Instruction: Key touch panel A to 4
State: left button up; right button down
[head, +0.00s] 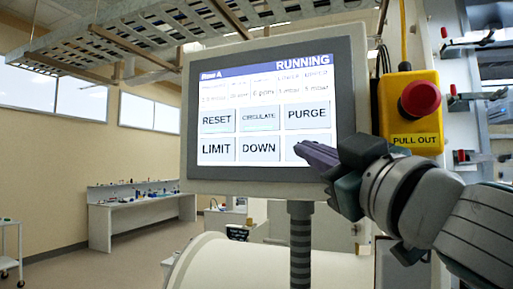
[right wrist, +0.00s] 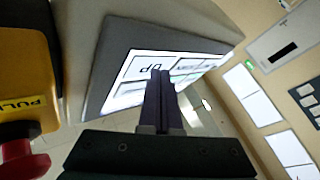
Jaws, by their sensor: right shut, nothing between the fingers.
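Touch panel A (head: 350,120) is a grey-framed screen on a dark post, headed "Row A" and "RUNNING". Small value text runs along its top, too small to read surely. Below are the keys RESET (head: 217,119), CIRCULATE (head: 259,118), PURGE (head: 307,116), LIMIT (head: 217,150) and DOWN (head: 259,150). My right gripper (head: 303,149) is shut and empty, its fingertips over the lower-right key, hiding its label. In the right wrist view that key reads UP (right wrist: 150,69), just beyond the fingertips (right wrist: 160,74). Whether they touch the screen I cannot tell. My left gripper is out of view.
A yellow box (head: 411,90) with a red mushroom button (head: 420,98) marked PULL OUT is right of the panel, close to my right arm. A pale cylinder (head: 235,268) lies below the panel. A white bench (head: 140,212) stands far left, with open floor before it.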

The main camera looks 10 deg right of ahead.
jog(key=shift+s+a, duration=0.45)
jog(key=shift+s, duration=0.2)
jog(key=shift+s+a, duration=0.7)
jog(key=shift+s, duration=0.35)
jog(key=shift+s+a, duration=0.7)
jog(key=shift+s, duration=0.35)
dwell(0.5)
dwell(0.7)
